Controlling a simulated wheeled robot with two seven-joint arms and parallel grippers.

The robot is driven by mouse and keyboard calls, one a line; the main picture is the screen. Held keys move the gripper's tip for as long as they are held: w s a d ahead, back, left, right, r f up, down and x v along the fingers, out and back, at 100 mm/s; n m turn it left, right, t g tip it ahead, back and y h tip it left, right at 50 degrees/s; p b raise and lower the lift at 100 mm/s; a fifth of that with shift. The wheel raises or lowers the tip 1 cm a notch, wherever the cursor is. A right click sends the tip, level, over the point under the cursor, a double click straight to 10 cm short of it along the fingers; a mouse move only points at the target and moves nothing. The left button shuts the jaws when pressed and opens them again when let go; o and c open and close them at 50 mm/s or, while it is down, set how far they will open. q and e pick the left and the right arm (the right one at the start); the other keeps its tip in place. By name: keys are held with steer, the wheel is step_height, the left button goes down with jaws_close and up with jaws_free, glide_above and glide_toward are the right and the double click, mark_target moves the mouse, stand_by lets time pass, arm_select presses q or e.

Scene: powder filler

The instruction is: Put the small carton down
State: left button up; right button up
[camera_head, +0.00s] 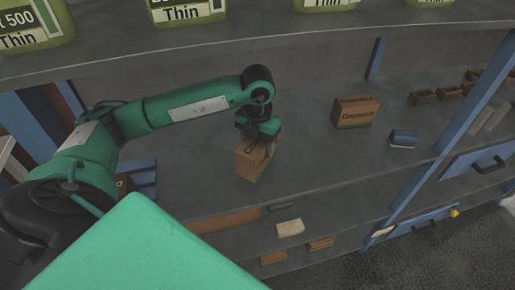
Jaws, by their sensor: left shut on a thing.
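My left arm reaches in from the left over the grey shelf, and its gripper (262,131) points down. The left gripper is shut on the small carton (250,163), a brown cardboard box with dark lettering and a green lower edge. The carton is slightly tilted in the picture and is at or just above the shelf surface (310,180); I cannot tell whether it touches. The fingertips cover the carton's upper right part. My right gripper does not show.
A similar brown carton (355,111) stands further right, with a blue item (403,138) beside it. Several small boxes line the right end. Green containers (187,10) stand on the upper shelf. A lower shelf holds a pale block (290,228). The shelf between the two cartons is clear.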

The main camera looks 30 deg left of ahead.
arm_select(q)
step_height(320, 180, down, 2)
steer(key=shift+f, duration=0.4)
steer(key=o, duration=1.3)
steer(key=shift+r, duration=0.1)
steer(key=shift+r, duration=0.2)
step_height(320, 180, up, 10)
steer(key=shift+r+b, duration=0.2)
steer(key=shift+b, duration=0.95)
steer(key=shift+r, duration=0.65)
